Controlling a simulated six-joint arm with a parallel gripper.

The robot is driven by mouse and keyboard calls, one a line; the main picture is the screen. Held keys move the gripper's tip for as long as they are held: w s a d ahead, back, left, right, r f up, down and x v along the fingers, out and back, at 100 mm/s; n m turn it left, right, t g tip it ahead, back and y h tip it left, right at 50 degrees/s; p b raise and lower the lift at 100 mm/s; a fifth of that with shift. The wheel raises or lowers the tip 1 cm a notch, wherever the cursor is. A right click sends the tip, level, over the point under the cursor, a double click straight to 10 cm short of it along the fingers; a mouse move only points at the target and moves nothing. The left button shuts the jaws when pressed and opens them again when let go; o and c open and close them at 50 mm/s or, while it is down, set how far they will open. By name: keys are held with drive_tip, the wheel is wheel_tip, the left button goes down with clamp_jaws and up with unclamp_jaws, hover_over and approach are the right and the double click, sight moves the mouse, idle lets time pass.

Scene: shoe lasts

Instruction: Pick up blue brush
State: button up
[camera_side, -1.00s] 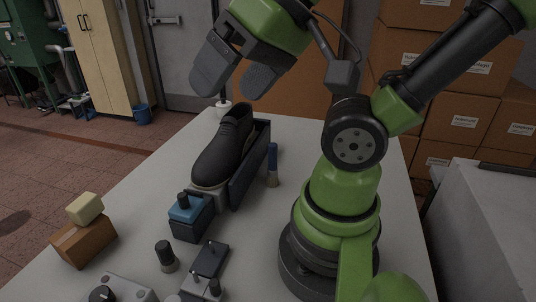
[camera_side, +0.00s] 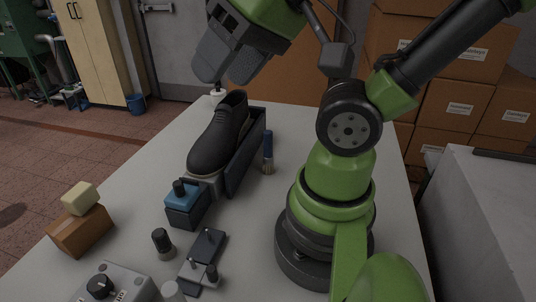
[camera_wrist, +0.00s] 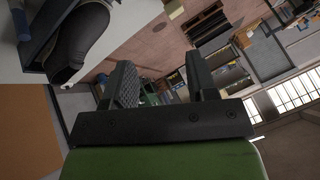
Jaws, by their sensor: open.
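The blue brush (camera_side: 268,148) stands upright on the white table, with its blue handle up and pale bristles down. It is just right of the dark holder with the black shoe (camera_side: 218,135). My gripper (camera_side: 231,70) is high above the table, above the shoe and up and left of the brush. Its two grey fingers overlap in the side view. In the wrist view my gripper (camera_wrist: 160,78) is open, with nothing between its fingers.
A blue-topped box (camera_side: 184,203) stands in front of the shoe. A small brown box with a yellow block (camera_side: 80,198) is at the left. A dark knobbed cylinder (camera_side: 163,243) and a control box (camera_side: 112,286) are at the front. Cartons (camera_side: 455,100) are stacked behind.

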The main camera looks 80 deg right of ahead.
drive_tip(key=g+h, duration=0.2)
drive_tip(key=g, duration=0.5)
hover_over(268, 155)
drive_tip(key=f, duration=1.5)
drive_tip(key=shift+d, duration=0.25)
drive_tip(key=f, duration=0.4)
drive_tip(key=shift+s+d+f, duration=0.1)
drive_tip(key=shift+s+d, duration=0.1)
drive_tip(key=shift+w+d+f, duration=0.1)
drive_tip(key=shift+w+f, duration=0.1)
drive_tip(key=shift+f, duration=1.4)
drive_tip(key=shift+w+f, duration=0.15)
drive_tip(key=shift+f, duration=1.4)
clamp_jaws()
